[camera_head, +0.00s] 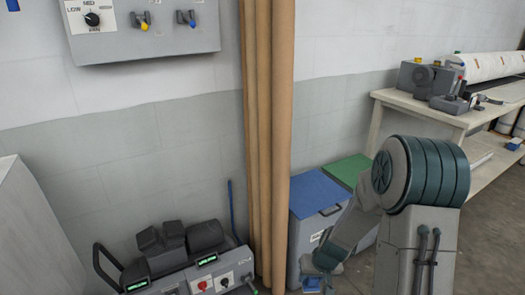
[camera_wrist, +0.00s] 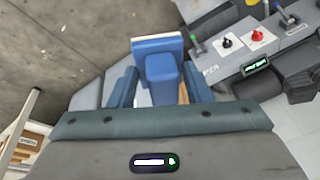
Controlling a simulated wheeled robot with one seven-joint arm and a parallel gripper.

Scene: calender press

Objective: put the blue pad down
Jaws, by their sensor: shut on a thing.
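The blue pad (camera_wrist: 158,47) is in my gripper (camera_wrist: 160,85) in the wrist view. It is a blue block with a pale edge along its top, and it sticks out past the fingers. The fingers stand on either side of it and are shut on it. In the camera_head view my arm reaches down at the lower right, and my gripper (camera_head: 322,262) is low in front of a grey bin with a blue lid (camera_head: 318,192). A small bit of blue shows at the bottom edge there. What lies beneath the pad is hidden.
A control console (camera_head: 195,275) with knobs stands at the lower left; it also shows in the wrist view (camera_wrist: 245,50). Tall brown tubes (camera_head: 268,130) stand beside the bins. A green-lidded bin (camera_head: 348,170) is behind. A workbench (camera_head: 460,118) with machinery is at right.

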